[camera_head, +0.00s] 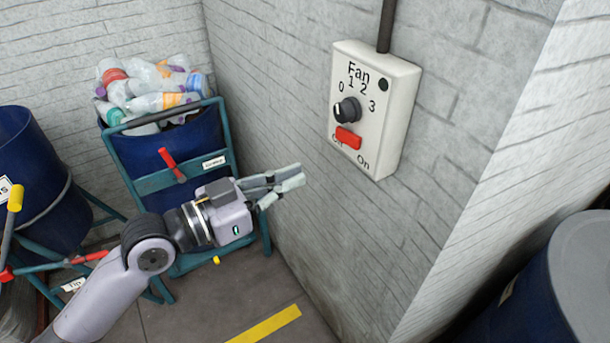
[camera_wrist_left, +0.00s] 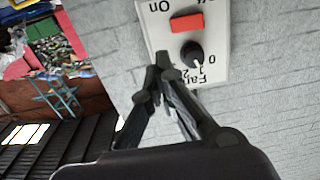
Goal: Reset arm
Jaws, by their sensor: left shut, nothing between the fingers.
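My left gripper (camera_head: 283,184) reaches in from the left in the head view, in the air below and left of the fan control box (camera_head: 372,108). Its fingers are shut and empty, apart from the box. In the left wrist view the fingertips of my left gripper (camera_wrist_left: 160,70) show in front of the box (camera_wrist_left: 212,55), which appears upside down. The box has a black knob (camera_head: 347,110) and a red switch (camera_head: 348,138). My right gripper does not show.
A blue bin (camera_head: 180,150) full of plastic bottles (camera_head: 150,85) stands on a teal cart behind my left arm. Another blue barrel (camera_head: 30,160) stands at the left and a dark blue one with a grey lid (camera_head: 585,270) at the lower right. Brick walls close off the back and right.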

